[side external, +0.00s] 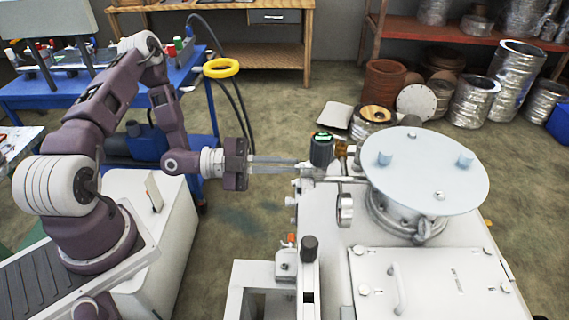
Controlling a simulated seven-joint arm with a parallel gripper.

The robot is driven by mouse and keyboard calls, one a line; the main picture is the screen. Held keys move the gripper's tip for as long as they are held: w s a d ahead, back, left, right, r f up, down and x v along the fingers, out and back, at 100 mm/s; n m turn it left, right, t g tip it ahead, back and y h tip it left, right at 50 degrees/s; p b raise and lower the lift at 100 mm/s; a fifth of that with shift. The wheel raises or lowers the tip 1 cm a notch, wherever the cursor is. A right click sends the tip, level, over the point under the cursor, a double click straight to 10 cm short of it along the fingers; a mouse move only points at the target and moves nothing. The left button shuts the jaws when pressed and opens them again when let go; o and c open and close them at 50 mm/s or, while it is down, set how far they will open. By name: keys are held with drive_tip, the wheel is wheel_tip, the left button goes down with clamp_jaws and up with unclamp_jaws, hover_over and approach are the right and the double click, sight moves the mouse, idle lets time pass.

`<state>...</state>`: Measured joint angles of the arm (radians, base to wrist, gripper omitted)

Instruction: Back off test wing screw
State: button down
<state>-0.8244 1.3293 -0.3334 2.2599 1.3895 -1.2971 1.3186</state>
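My gripper (300,166) reaches right from the arm, its long pale fingers level and pointing at the fittings on the left edge of the white machine (335,232). The fingertips are beside or at a small metal fitting just below a black knob with a green top (322,149). The fingers look slightly apart, but I cannot tell whether anything is between them. The test wing screw is too small or hidden at the fingertips to make out for certain. A brass-coloured fitting (343,150) sits right of the black knob.
A round pale-blue lid (425,172) with two pegs tops the machine. A flat cover with a handle (398,289) and a black-knobbed lever (309,249) are in front. A blue cart (60,92) stands behind my arm. Open floor lies left of the machine.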

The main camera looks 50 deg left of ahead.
drive_tip(key=n, duration=1)
drive_tip(key=shift+d, duration=0.1)
drive_tip(key=shift+n, duration=0.4)
drive_tip(key=c, duration=1.6)
unclamp_jaws()
drive_tip(key=shift+s, duration=0.1)
